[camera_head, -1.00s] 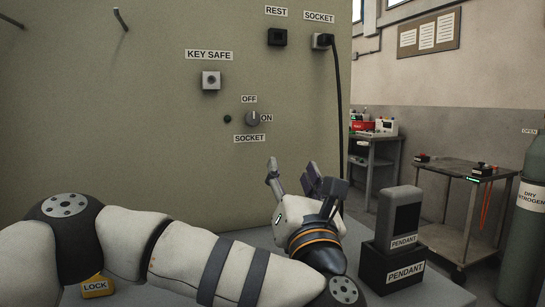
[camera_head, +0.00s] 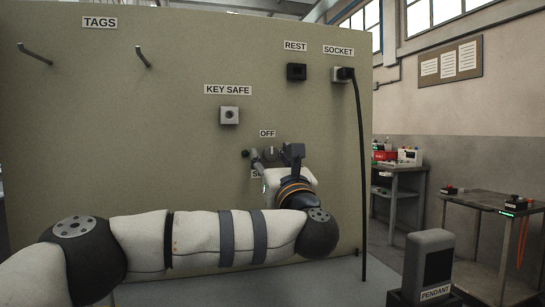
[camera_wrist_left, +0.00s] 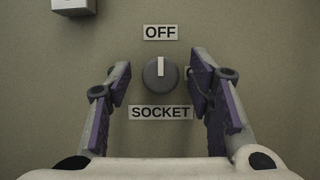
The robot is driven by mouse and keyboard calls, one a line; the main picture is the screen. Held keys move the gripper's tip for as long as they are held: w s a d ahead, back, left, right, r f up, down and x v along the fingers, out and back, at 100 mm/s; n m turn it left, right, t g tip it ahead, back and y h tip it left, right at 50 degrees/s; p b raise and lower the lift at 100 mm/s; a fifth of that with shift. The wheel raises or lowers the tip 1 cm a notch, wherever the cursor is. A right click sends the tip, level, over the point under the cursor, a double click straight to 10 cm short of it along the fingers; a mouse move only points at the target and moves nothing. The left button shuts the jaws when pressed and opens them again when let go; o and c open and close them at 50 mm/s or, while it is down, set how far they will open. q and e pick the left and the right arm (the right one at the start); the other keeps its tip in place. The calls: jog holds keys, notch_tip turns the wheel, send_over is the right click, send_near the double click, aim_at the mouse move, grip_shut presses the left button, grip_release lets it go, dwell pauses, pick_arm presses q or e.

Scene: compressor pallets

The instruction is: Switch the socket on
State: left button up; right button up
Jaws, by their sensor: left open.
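The socket knob (camera_wrist_left: 160,74) is a round dark grey dial on the olive panel. Its white pointer line stands upright, towards the OFF label (camera_wrist_left: 160,33); the SOCKET label (camera_wrist_left: 160,112) is below it. The knob also shows in the head view (camera_head: 271,153), partly behind my gripper. My left gripper (camera_head: 275,156) is in front of the panel at the knob. In the left wrist view my left gripper (camera_wrist_left: 161,84) is open, one finger on each side of the knob, with visible gaps. The ON label is hidden behind the right-hand finger. My right gripper is not in view.
The key safe (camera_head: 229,115) is above and left of the knob. The rest holder (camera_head: 296,72) and the plugged wall socket (camera_head: 341,74) are higher right. A black cable (camera_head: 361,180) hangs down the panel's right side. The pendant (camera_head: 427,265) stands at lower right.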

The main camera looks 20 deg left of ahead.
pick_arm(q)
jog(key=shift+c, duration=0.4)
grip_shut()
